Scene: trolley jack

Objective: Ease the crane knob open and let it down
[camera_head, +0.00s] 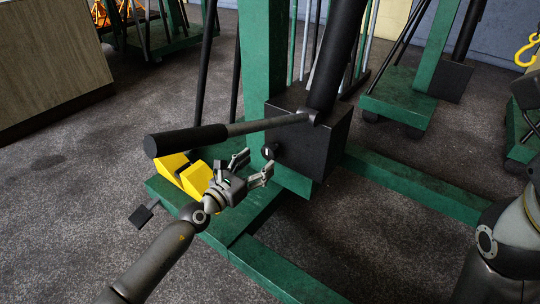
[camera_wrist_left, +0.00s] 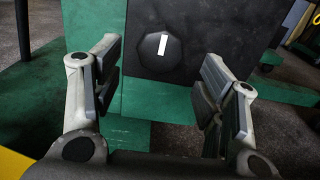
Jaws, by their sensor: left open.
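The crane knob (camera_wrist_left: 160,51) is a dark, many-sided disc with a white bar on it, on the face of the crane's black block (camera_head: 311,135). In the head view the knob (camera_head: 269,151) shows small, just beyond my left gripper (camera_head: 257,166). My left gripper is open, and in the left wrist view its two fingers (camera_wrist_left: 160,88) stand wide apart on either side of the knob, short of it and not touching it. The white bar is tilted slightly from upright. My right gripper is not in view.
A black-gripped pump handle (camera_head: 188,140) juts left from the block, just above my left gripper. A yellow piece (camera_head: 196,178) sits on the green base (camera_head: 240,226) beside my left wrist. Other green cranes (camera_head: 396,98) stand behind. A wooden cabinet (camera_head: 50,60) is at the far left.

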